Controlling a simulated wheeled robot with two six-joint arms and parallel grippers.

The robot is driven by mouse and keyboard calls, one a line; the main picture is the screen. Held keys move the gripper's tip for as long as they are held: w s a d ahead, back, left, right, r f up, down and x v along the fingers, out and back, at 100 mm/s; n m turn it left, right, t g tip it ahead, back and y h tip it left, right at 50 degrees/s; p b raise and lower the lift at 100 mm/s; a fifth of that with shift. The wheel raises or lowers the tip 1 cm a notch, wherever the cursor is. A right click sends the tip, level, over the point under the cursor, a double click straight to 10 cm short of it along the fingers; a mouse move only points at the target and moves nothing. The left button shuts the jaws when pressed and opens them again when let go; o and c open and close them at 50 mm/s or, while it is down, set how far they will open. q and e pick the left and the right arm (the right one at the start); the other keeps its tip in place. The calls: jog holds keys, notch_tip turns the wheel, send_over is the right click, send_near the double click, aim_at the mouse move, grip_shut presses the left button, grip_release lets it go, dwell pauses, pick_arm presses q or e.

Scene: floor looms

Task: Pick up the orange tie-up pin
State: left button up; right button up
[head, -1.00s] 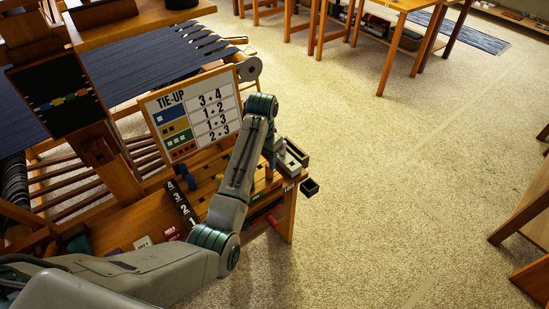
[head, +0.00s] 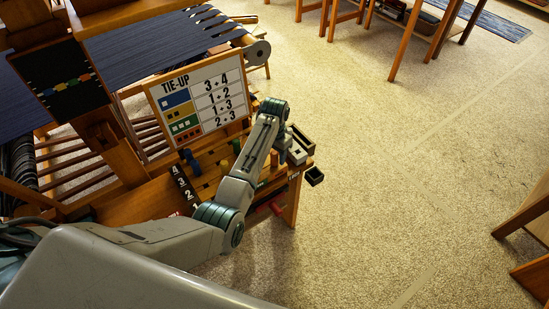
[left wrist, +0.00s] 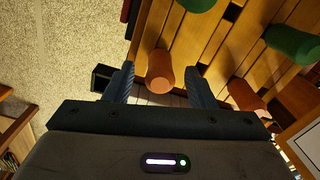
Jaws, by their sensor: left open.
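An orange pin (left wrist: 160,72) stands between the two fingers of my left gripper (left wrist: 159,88) in the left wrist view. The fingers are apart, with gaps on both sides of the pin. A second orange pin (left wrist: 245,96) stands to the right, outside the fingers. Green pins (left wrist: 292,45) stand farther up on the slatted wooden top. In the head view an orange pin (head: 274,158) shows beside my left forearm, at the right end of the pin bench. The left fingertips are mostly hidden there by the arm. My right gripper is in neither view.
A tie-up chart (head: 200,98) stands behind the pin bench, close to my left arm. The loom with dark blue warp (head: 150,50) is behind it. Small dark boxes (head: 314,176) sit at the bench's right end. Carpet (head: 400,170) to the right is clear.

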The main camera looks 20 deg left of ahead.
pick_arm(q)
jog(key=shift+f, duration=0.85)
